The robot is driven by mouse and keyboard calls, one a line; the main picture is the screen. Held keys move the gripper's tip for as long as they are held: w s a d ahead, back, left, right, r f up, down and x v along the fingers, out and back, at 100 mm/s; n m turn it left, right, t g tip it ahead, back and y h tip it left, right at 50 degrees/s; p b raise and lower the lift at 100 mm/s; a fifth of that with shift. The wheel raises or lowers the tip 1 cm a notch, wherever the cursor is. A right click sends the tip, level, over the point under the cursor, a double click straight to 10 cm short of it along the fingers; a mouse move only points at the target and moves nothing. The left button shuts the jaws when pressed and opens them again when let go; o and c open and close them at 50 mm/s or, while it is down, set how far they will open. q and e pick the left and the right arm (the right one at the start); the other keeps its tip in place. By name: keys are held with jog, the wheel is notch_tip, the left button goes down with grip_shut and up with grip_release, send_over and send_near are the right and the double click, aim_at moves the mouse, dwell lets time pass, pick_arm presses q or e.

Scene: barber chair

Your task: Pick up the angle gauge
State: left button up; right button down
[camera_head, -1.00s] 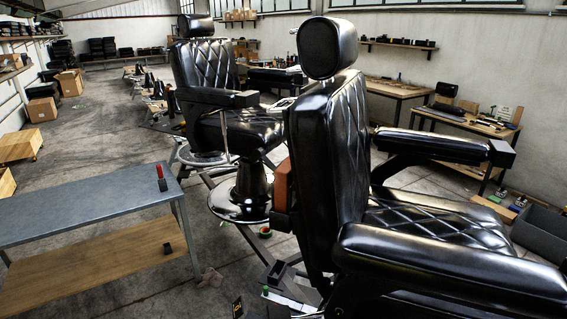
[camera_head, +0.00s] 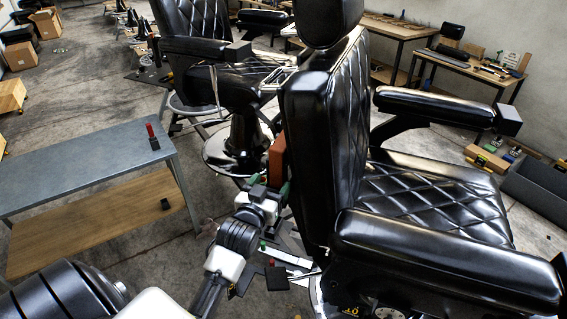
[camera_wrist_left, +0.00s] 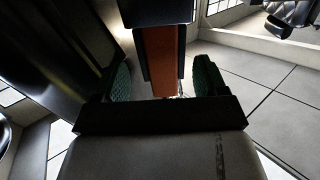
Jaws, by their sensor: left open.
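A reddish-brown block (camera_head: 277,160) with dark parts is on the back of the near barber chair; I take it for the angle gauge, though its markings cannot be read. In the left wrist view the block (camera_wrist_left: 165,62) stands between the finger pads, with a dark casing at its top and sides. My left gripper (camera_head: 270,185) is at the block's lower end in the head view. Its green-padded fingers (camera_wrist_left: 163,82) are open, one on each side, with visible gaps to the block. My right gripper is not in view.
The near black chair (camera_head: 322,130) stands close beside my left gripper. A grey-topped table (camera_head: 90,165) with a wooden lower shelf is at the left, bearing a small black-and-red item (camera_head: 152,136). Another barber chair (camera_head: 205,60) stands behind. Floor is clear between table and far chair.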

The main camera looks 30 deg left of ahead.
aim_at(276, 176)
pick_arm(q)
jog(key=p+x, duration=0.2)
jog(key=x, duration=0.2)
jog(key=shift+r, duration=0.1)
jog(key=shift+w+a, duration=0.15)
jog(key=shift+w, duration=0.2)
jog(key=shift+f, duration=0.2)
jog(key=shift+r, duration=0.1)
jog(key=c, duration=1.1)
jog(key=shift+c, duration=0.2)
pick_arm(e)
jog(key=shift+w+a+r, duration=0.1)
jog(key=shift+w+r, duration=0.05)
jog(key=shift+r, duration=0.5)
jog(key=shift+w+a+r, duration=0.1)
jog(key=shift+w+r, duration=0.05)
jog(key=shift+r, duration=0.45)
